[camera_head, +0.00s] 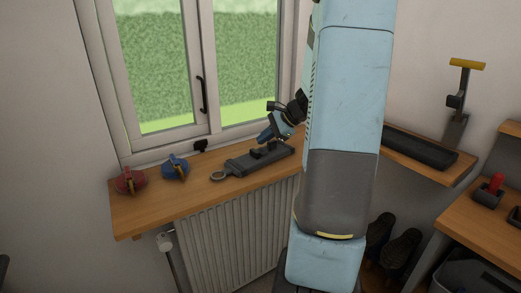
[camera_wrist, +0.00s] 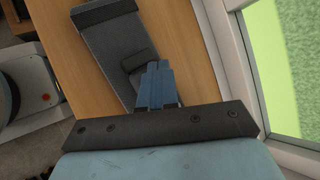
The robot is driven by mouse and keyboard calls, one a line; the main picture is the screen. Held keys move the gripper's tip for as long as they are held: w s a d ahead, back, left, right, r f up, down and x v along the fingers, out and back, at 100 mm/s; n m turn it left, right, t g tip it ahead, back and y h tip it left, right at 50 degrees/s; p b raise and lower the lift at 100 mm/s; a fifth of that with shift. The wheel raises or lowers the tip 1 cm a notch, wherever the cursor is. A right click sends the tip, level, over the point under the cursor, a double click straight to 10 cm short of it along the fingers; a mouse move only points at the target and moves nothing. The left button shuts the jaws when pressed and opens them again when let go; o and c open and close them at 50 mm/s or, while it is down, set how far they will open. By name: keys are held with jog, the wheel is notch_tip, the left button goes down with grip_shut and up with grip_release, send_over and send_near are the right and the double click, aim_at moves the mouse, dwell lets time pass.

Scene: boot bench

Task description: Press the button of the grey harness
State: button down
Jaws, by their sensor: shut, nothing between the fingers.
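The grey harness (camera_head: 248,162) lies on the wooden window shelf, a dark flat strap piece with a metal ring at its left end and a raised block toward its right. In the wrist view the harness (camera_wrist: 105,45) runs down from the top, and its raised block (camera_wrist: 137,61) shows just left of my fingertips. My gripper (camera_head: 263,138) points down and left over the right part of the harness. In the wrist view its blue fingers (camera_wrist: 157,68) are together and empty. I cannot tell whether the tips touch the block; part of the harness is hidden behind the gripper.
A red object (camera_head: 130,180) and a blue object (camera_head: 176,167) sit on the shelf (camera_head: 150,212) at the left. The window with its black handle (camera_head: 202,95) stands close behind. A radiator (camera_head: 235,225) is below. A dark tray (camera_head: 420,147) lies at the right.

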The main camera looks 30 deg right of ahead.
aim_at(264, 149)
jog(key=shift+f, duration=0.75)
dwell(1.5)
jog(key=shift+r, duration=0.8)
jog(key=shift+r, duration=0.15)
jog(key=shift+r, duration=2.35)
